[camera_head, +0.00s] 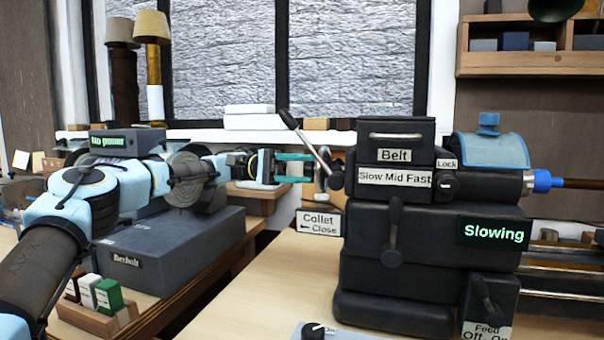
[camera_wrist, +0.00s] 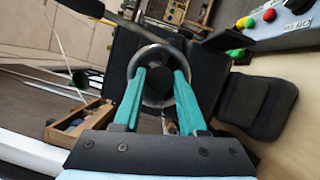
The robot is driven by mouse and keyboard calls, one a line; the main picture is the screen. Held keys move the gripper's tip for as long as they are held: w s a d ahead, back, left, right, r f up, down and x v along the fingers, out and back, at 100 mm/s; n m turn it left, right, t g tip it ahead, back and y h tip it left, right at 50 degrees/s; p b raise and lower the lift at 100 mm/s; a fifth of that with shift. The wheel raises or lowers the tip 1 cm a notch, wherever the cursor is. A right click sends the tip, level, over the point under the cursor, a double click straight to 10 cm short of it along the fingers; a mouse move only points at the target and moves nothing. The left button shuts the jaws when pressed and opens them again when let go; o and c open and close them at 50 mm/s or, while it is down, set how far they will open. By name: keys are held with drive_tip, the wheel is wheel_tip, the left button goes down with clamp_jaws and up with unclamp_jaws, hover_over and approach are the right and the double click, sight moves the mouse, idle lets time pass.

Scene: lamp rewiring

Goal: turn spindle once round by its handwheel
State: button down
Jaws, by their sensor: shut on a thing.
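The dark headstock (camera_head: 385,235) stands on the bench at the right of the head view. The metal handwheel ring is at its left end; its rim shows in the wrist view (camera_wrist: 155,47) and partly in the head view (camera_head: 321,178). My gripper (camera_head: 311,168) reaches it from the left. In the wrist view my gripper (camera_wrist: 160,75) has its two teal fingers against the ring's lower part on either side, with a dark round centre between them. It is shut on the handwheel. The spindle inside the headstock is hidden. A green-lettered sign (camera_head: 493,234) reads "Slowing".
A collet lever (camera_head: 303,138) rises close beside my gripper. A grey box (camera_head: 165,255) and small coloured blocks (camera_head: 97,295) are below my arm. Two lamps (camera_head: 152,45) stand at the back left. A black knob (camera_head: 313,331) is at the front. Bench space is clear left of the headstock.

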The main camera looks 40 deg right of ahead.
drive_tip(key=shift+s+a+f+m+t+h+b, duration=0.15)
drive_tip(key=shift+m+t+h+b, duration=1.45)
drive_tip(key=shift+m+b, duration=3.85)
drive_tip(key=shift+s+a+r+m+t+h+b, duration=0.1)
drive_tip(key=shift+m+t+h+b, duration=1.5)
drive_tip(key=shift+m+b, duration=3.9)
drive_tip(key=shift+s+a+f+m+t+h+b, duration=0.15)
drive_tip(key=shift+m+t+h+b, duration=1.7)
drive_tip(key=shift+b, duration=6.15)
drive_tip(key=shift+w+r+m+g+h+b, duration=0.15)
drive_tip(key=shift+m+g+h+b, duration=0.25)
drive_tip(key=shift+m+g, duration=0.7)
drive_tip(key=shift+m+t, duration=0.3)
drive_tip(key=shift+t, duration=0.05)
drive_tip(key=shift+c, duration=2.3)
unclamp_jaws()
drive_tip(key=shift+r, duration=0.1)
